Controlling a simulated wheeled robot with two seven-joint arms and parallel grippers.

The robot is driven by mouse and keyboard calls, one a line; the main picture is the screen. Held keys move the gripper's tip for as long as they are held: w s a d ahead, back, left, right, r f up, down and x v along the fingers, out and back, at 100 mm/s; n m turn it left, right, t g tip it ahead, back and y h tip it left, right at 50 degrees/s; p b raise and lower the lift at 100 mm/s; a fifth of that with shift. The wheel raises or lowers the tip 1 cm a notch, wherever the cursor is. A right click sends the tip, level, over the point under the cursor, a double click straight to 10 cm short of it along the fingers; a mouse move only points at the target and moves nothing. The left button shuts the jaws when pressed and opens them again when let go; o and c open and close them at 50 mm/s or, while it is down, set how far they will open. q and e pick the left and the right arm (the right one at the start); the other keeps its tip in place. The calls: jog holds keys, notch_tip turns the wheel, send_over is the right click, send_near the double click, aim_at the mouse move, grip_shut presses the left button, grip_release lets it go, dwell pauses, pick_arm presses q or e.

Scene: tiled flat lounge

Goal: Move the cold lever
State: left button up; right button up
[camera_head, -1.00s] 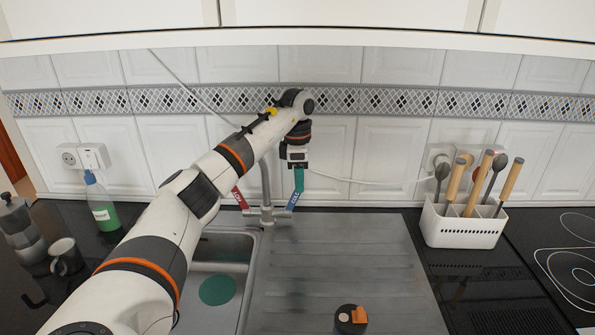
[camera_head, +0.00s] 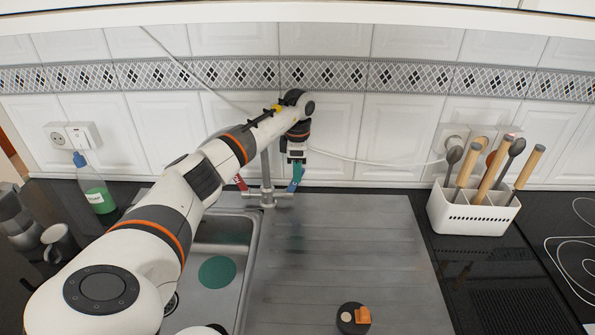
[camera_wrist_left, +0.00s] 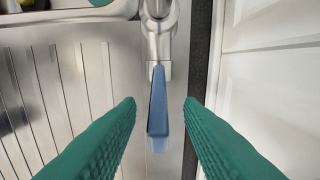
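The cold lever is the blue lever (camera_head: 293,187) on the right side of the grey tap (camera_head: 267,190); it also shows in the left wrist view (camera_wrist_left: 158,105), pointing towards the camera. A red lever (camera_head: 241,183) is on the tap's left side. My left gripper (camera_head: 297,171) is at the blue lever, and its green fingers partly cover it in the head view. In the left wrist view the open gripper (camera_wrist_left: 159,105) has one finger on each side of the blue lever, with a gap on both sides. My right gripper is not in view.
The sink (camera_head: 238,225) and ribbed drainboard (camera_head: 340,240) lie before the tap. A black round item with orange on it (camera_head: 353,318) stands on the drainboard. A utensil holder (camera_head: 472,215) is at right. A green-filled bottle (camera_head: 98,195) and mug (camera_head: 60,243) are at left. The tiled wall is close behind.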

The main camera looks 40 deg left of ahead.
pick_arm(q)
jog(key=shift+f, duration=1)
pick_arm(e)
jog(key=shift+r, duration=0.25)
pick_arm(q)
grip_shut()
